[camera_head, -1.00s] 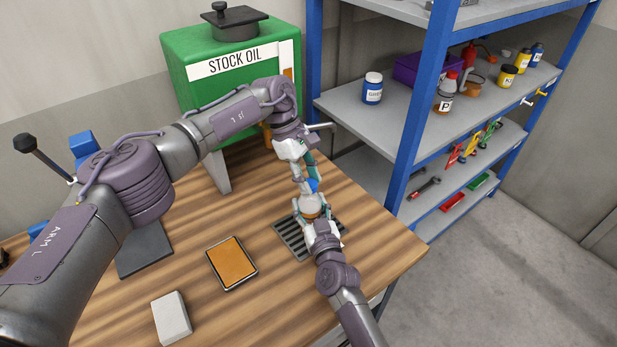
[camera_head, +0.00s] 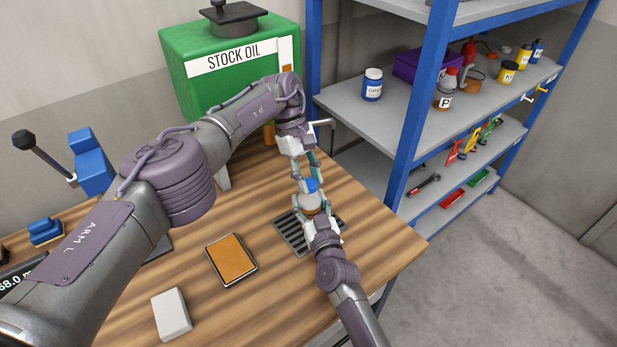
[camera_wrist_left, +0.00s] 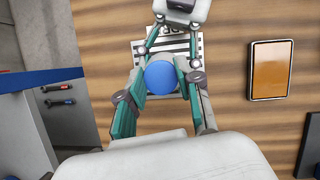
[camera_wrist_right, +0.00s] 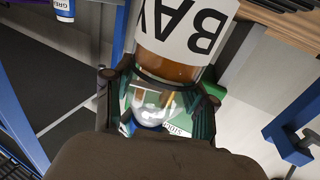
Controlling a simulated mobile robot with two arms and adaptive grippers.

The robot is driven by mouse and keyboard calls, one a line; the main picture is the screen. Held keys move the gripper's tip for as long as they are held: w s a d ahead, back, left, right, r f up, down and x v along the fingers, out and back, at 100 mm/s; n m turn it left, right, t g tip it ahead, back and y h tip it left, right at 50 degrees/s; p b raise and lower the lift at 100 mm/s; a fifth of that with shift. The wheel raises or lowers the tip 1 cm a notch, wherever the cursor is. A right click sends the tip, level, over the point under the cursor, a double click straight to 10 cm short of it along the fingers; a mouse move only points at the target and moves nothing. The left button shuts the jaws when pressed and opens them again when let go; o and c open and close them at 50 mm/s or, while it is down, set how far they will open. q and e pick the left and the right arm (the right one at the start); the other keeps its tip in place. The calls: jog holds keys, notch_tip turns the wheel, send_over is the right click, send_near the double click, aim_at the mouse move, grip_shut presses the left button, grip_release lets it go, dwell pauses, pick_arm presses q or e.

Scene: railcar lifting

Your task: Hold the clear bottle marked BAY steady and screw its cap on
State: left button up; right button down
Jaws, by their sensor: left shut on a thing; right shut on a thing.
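The clear bottle (camera_head: 312,202) holds amber liquid and stands upright over the metal grate; its white BAY label (camera_wrist_right: 187,22) shows in the right wrist view. My right gripper (camera_head: 318,215) is shut around the bottle from the front; its fingers also show in the right wrist view (camera_wrist_right: 163,100). The blue cap (camera_head: 311,185) sits at the top of the bottle. My left gripper (camera_head: 309,183) points down from above and is shut on the cap, which shows between its fingers in the left wrist view (camera_wrist_left: 161,77). The bottle's neck and threads are hidden.
The slotted grate (camera_head: 292,236) lies on the wooden table. An orange-topped tray (camera_head: 231,260) and a white block (camera_head: 171,315) lie to its left. The green STOCK OIL tank (camera_head: 232,60) stands behind. A blue-framed shelf (camera_head: 408,130) with bottles and tools stands at the right.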

pick_arm(q)
jog(key=shift+a, duration=0.1)
jog(key=o, duration=0.8)
jog(key=shift+r, duration=0.1)
jog(key=shift+r, duration=2.2)
jog(key=shift+c, duration=0.4)
